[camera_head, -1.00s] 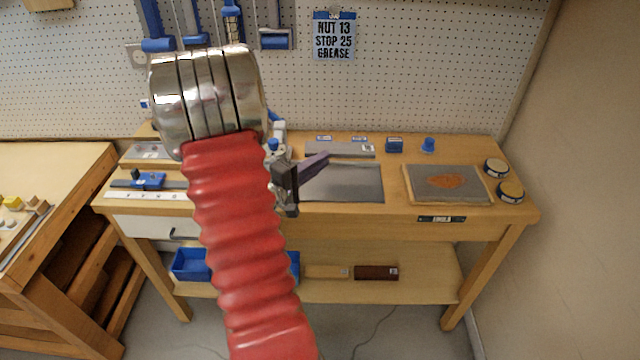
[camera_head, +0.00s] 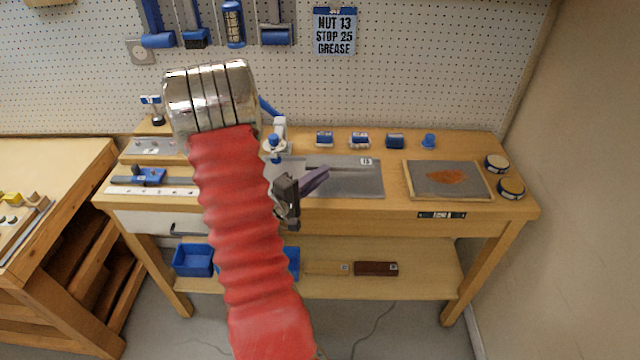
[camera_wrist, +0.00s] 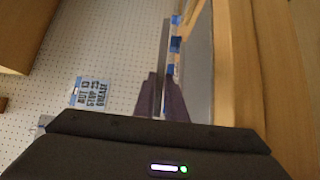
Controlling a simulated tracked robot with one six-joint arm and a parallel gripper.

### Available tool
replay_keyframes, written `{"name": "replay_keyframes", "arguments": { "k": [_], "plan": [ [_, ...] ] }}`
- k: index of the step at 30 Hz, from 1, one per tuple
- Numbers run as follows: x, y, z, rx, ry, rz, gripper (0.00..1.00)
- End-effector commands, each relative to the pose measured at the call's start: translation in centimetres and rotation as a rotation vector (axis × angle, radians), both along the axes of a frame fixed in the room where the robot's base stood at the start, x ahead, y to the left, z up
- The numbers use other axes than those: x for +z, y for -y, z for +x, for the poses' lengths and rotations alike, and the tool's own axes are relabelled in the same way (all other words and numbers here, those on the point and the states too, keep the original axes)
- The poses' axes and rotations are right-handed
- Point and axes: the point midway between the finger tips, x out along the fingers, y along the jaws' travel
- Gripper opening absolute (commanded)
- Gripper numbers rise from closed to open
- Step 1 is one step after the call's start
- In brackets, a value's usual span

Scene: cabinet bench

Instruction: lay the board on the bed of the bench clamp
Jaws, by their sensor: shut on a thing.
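The board (camera_head: 338,163) is a flat grey piece with a small white tag at its right end. It shows low against the grey mat, and I cannot tell whether it touches anything. My gripper (camera_head: 322,176) holds it between purple fingers. In the wrist view the board (camera_wrist: 164,55) is a thin grey strip seen nearly edge-on, reaching away from the fingers (camera_wrist: 158,98). What looks like the bench clamp (camera_head: 275,144), with a blue knob and a pale arm, stands left of the board, partly behind my arm. I cannot make out its bed.
A grey mat (camera_head: 350,188) lies under and in front of the board. Several small blue items, including a block (camera_head: 395,141), stand behind it. A framed panel with a brown patch (camera_head: 412,192) and two round tins (camera_head: 511,188) are at the right. A blue-blocked rule (camera_head: 150,177) lies left.

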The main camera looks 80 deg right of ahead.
Motion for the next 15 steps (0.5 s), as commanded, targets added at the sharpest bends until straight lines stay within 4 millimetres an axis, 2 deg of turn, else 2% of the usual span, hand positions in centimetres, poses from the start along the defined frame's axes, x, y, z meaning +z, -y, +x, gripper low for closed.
{"name": "replay_keyframes", "arguments": {
  "k": [7, 15],
  "plan": [
    [-2.8, 0.0, 0.0, 0.001, -0.002, 0.003, 0.0],
    [-3.4, 0.0, 0.1, 0.002, 0.0, 0.0, 0.0]
  ]
}}
